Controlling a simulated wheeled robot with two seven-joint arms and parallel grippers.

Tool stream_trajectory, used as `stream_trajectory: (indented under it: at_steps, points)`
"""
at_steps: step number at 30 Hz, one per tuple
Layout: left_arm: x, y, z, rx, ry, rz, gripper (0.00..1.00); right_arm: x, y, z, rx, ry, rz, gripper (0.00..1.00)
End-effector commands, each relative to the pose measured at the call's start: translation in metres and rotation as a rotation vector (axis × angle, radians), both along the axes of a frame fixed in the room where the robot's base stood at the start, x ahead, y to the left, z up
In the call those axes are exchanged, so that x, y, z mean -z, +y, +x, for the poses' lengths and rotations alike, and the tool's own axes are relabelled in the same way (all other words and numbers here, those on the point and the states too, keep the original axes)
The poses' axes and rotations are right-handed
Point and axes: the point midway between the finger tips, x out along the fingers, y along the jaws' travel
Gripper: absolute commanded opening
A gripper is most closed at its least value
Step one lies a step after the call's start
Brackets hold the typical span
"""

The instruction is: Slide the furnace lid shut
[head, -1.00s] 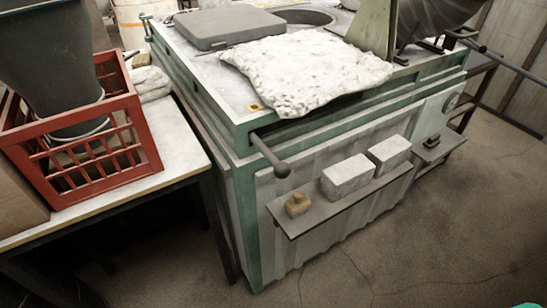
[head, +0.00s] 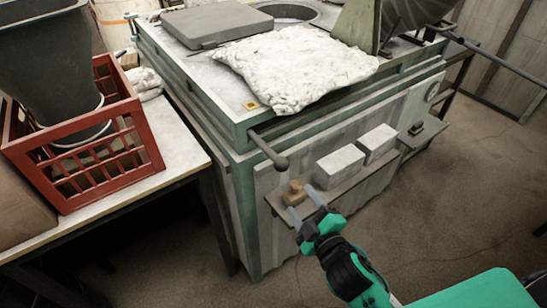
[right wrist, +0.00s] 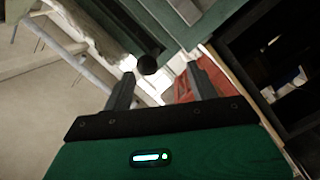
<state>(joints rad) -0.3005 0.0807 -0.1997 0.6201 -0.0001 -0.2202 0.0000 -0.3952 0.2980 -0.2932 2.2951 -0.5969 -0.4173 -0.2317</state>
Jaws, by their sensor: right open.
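The furnace (head: 235,140) is a green-framed box with a pale top. The lid (head: 217,23), a flat grey slab, lies on its top at the left, beside the round opening (head: 290,12), which is at least partly uncovered. A dark rod with a ball end (head: 281,162) sticks out from the front left corner. My right gripper (head: 304,200) is open and empty in front of the furnace, below and right of the ball in the head view. In the right wrist view the ball (right wrist: 147,64) appears between the open fingertips (right wrist: 160,73), apparently beyond them. My left gripper is not in view.
A crumpled white blanket (head: 295,65) covers the front of the furnace top. A front shelf (head: 330,190) holds two pale bricks (head: 341,161) and a small tan block (head: 294,193) close to my right gripper. A red crate (head: 125,165) stands on the left table.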

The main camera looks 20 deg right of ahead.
Motion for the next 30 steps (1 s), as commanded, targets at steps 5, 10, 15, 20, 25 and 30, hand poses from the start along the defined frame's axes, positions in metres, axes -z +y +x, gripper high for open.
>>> stream_trajectory:
  at_steps: [5,10,15,20,25,30]
  points:
    - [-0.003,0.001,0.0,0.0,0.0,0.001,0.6,-0.035,0.002,-0.007,-0.006,-0.06,-0.011,0.59]
    - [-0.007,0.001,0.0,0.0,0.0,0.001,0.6,-0.038,0.004,0.004,-0.006,-0.065,-0.012,0.59]
    - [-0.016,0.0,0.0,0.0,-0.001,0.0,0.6,-0.04,0.007,0.028,-0.005,-0.064,-0.012,0.59]
    - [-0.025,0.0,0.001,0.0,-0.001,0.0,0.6,-0.039,0.011,0.054,-0.006,-0.063,-0.012,0.59]
    - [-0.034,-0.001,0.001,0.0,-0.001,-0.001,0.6,-0.039,0.016,0.083,-0.006,-0.062,-0.012,0.59]
    - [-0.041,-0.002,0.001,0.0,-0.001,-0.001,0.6,-0.038,0.019,0.108,-0.005,-0.061,-0.012,0.59]
